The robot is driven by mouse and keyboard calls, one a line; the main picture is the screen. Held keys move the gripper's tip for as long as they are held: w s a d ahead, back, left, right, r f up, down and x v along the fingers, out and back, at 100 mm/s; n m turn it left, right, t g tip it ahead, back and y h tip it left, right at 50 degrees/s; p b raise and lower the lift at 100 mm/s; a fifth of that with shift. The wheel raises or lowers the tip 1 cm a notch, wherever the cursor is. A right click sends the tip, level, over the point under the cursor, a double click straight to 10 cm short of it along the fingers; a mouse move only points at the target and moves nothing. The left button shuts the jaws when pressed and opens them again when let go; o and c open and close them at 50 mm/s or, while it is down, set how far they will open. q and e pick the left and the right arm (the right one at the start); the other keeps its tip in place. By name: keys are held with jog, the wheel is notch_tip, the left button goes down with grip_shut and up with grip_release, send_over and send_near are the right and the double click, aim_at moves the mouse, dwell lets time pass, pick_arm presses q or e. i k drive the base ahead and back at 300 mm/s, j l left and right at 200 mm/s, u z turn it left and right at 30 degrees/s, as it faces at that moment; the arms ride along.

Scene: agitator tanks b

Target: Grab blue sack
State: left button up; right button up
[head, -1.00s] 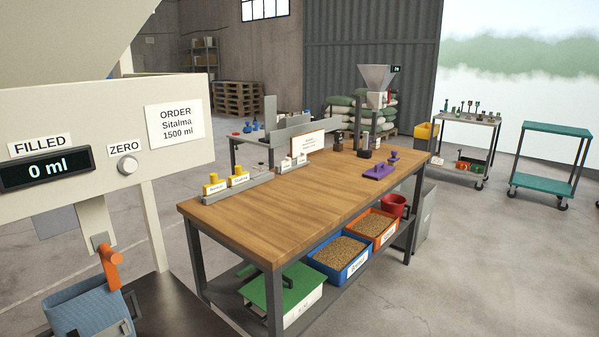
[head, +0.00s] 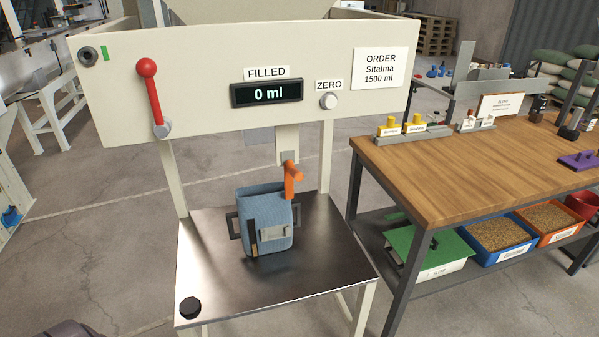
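The blue sack (head: 277,228) stands upright on the metal shelf (head: 330,265) of the filling station in the head view. It has a pale label patch, a dark strip on its front and dark handles at its sides. An orange lever (head: 292,180) on the spout hangs just above and in front of its top right edge. Neither of my grippers can be made out in view. A dark grey rounded shape at the bottom left edge seems to be part of my own body.
The station's panel (head: 210,75) carries a red-knobbed lever (head: 150,90), a display (head: 267,93) reading 0 ml and a ZERO button (head: 328,101). A black knob (head: 190,307) sits at the shelf's front left corner. A wooden workbench (head: 480,170) stands close on the right.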

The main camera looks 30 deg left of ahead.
aim_at(265, 217)
jog(key=u, duration=1.3)
jog(key=l, duration=0.35)
jog(key=u, duration=0.05)
